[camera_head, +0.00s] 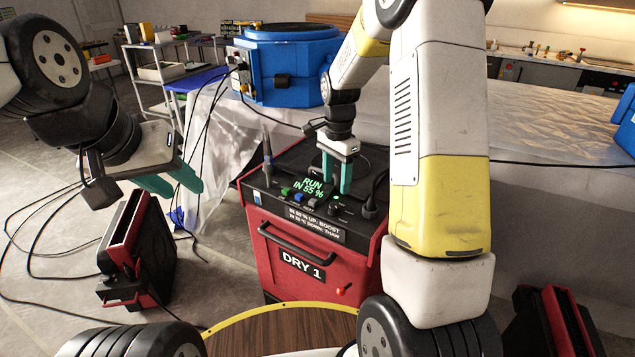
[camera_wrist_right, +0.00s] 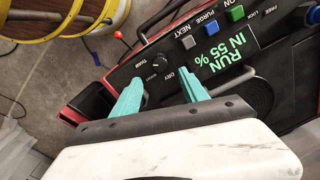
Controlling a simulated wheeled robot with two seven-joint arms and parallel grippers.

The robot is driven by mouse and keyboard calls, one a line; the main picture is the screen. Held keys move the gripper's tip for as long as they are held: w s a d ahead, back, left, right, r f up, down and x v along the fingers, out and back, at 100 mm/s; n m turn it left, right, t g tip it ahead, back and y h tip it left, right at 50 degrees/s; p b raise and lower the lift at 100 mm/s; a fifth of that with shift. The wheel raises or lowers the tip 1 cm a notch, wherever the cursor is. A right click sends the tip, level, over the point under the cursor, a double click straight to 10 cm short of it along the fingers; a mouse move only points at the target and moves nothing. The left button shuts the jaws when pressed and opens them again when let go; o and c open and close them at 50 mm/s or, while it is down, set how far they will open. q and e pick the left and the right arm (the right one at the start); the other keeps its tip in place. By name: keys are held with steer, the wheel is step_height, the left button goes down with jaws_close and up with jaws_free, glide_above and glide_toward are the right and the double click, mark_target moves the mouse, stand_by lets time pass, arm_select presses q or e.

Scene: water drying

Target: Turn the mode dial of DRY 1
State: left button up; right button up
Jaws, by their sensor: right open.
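The red and black DRY 1 machine (camera_head: 306,262) stands in the middle of the head view. Its top panel has a green display (camera_head: 309,187) reading "RUN IN 55 %". The small black mode dial (camera_wrist_right: 159,65) shows in the right wrist view, with lettering around it including "DRY". My right gripper (camera_head: 337,187) points down over the panel, open and empty. In the right wrist view its teal fingertips (camera_wrist_right: 160,82) lie just below the dial in the picture, one to each side. I cannot tell their height above it. My left gripper (camera_head: 187,191) is open and empty, left of the machine.
Push buttons (camera_wrist_right: 211,24) sit beside the display. A black plug with a cable (camera_head: 372,203) stands on the panel's right. A blue drum machine (camera_head: 287,65) is behind. A round wooden top (camera_head: 285,330) is in front.

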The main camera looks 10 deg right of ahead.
mark_target(335, 205)
step_height(335, 205, down, 8)
steer(key=shift+r, duration=0.1)
steer(key=shift+c, duration=0.4)
jaws_close()
